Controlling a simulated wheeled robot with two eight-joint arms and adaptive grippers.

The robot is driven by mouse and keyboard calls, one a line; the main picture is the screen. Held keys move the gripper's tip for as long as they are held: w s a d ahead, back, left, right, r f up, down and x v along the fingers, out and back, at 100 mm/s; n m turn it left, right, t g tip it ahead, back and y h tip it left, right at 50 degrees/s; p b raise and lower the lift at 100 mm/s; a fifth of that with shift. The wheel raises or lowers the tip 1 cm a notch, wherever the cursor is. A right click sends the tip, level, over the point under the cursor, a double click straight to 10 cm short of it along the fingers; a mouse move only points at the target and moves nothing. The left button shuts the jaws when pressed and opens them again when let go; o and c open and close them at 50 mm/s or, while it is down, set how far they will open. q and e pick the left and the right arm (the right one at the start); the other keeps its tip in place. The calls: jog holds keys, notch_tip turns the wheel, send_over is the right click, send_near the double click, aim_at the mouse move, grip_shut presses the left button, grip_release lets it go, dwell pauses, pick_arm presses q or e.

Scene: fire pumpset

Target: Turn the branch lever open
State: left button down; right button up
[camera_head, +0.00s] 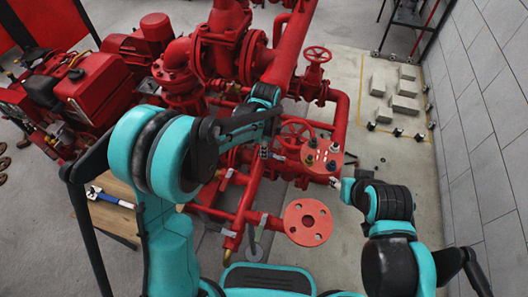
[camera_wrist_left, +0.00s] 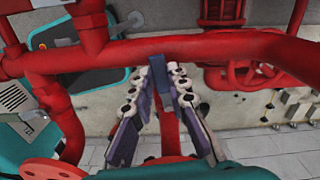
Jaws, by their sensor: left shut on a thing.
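My left gripper (camera_head: 266,150) is over the red pipework in the head view, partly hidden by its own arm. In the left wrist view its two fingers (camera_wrist_left: 170,82) close around a narrow blue-grey and red piece, which appears to be the branch lever (camera_wrist_left: 158,72). The lever lies against the horizontal red pipe (camera_wrist_left: 225,47). In the head view I cannot make out the lever clearly beside the gripper. My right gripper (camera_head: 336,184) is small and pale near the red flange plate with bolts (camera_head: 322,158); its jaws are too small to judge.
A round red flange (camera_head: 308,222) faces up below the grippers. Red handwheels (camera_head: 317,54) and thick pipes stand close around them. A red engine (camera_head: 95,90) is at the left. Grey blocks (camera_head: 404,104) lie on the floor by the right wall. A wooden board (camera_head: 112,218) holds a blue-handled tool.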

pick_arm(q)
jog(key=shift+w+m, duration=0.45)
jog(key=shift+m, duration=0.45)
jog(key=c, duration=1.5)
grip_release()
jog(key=shift+o, duration=0.2)
notch_tip(320, 180, up, 12)
